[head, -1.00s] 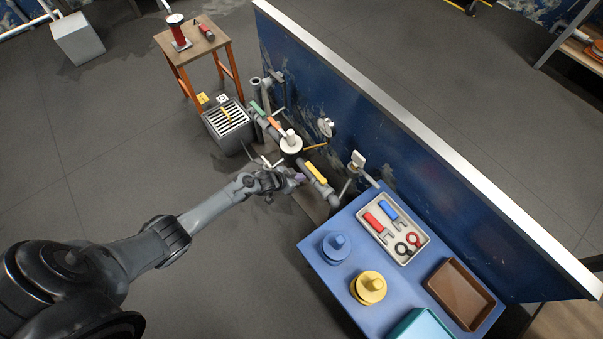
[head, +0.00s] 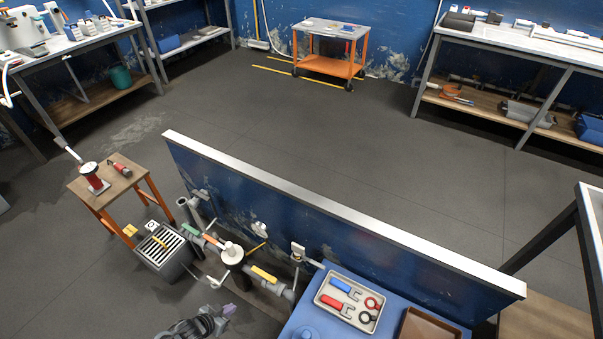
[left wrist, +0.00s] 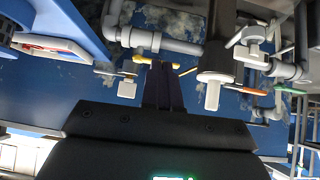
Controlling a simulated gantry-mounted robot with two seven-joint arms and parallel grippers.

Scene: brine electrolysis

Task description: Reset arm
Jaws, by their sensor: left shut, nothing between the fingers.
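My left gripper (head: 226,311) shows at the bottom edge of the head view, in front of the pipework on the blue wall panel. In the left wrist view its dark fingers (left wrist: 163,88) are together with nothing between them. It appears apart from the pipes. The pipe run carries a white round fitting (head: 232,253), a yellow handle (head: 263,273) and an orange handle (head: 213,242). The yellow handle also shows beyond the fingertips in the left wrist view (left wrist: 155,60). Most of my left arm is outside the head view. My right gripper is not in view.
A blue table with a tool tray (head: 322,300) stands right of the pipes. A grated drain box (head: 172,262) and a wooden stool (head: 97,188) stand left. The blue wall panel (head: 330,222) blocks the way behind. Open floor lies beyond it, before benches and an orange cart (head: 338,66).

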